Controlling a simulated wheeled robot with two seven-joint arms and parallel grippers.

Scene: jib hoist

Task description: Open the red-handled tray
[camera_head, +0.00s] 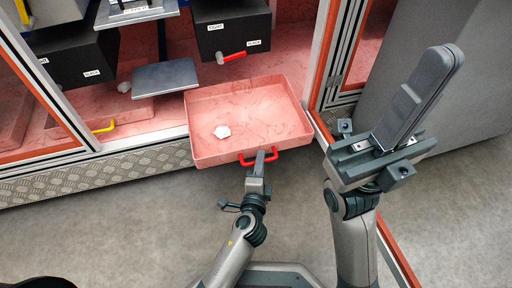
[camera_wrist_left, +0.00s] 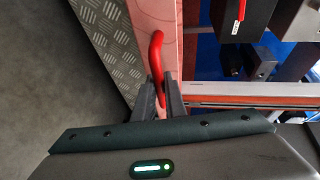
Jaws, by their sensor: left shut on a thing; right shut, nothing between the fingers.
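The pink tray (camera_head: 245,101) is pulled out from the cabinet's lower level, jutting out over the floor toward me. Its red handle (camera_head: 262,157) is on the front wall. My left gripper (camera_head: 262,160) is shut on the red handle. In the left wrist view the handle (camera_wrist_left: 157,55) runs down between the two fingers (camera_wrist_left: 162,100). A small white crumpled piece (camera_head: 222,132) lies inside the tray. My right gripper (camera_head: 432,95) is shut and empty, raised to the right of the tray.
A yellow handle (camera_head: 104,128) shows on another tray at the left. Black boxes (camera_head: 232,35) with labels, one with a red lever, stand above the tray. A grey plate (camera_head: 165,77) is left of it. An orange-edged frame post (camera_head: 322,60) stands close on the right. The floor (camera_head: 110,225) in front is clear.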

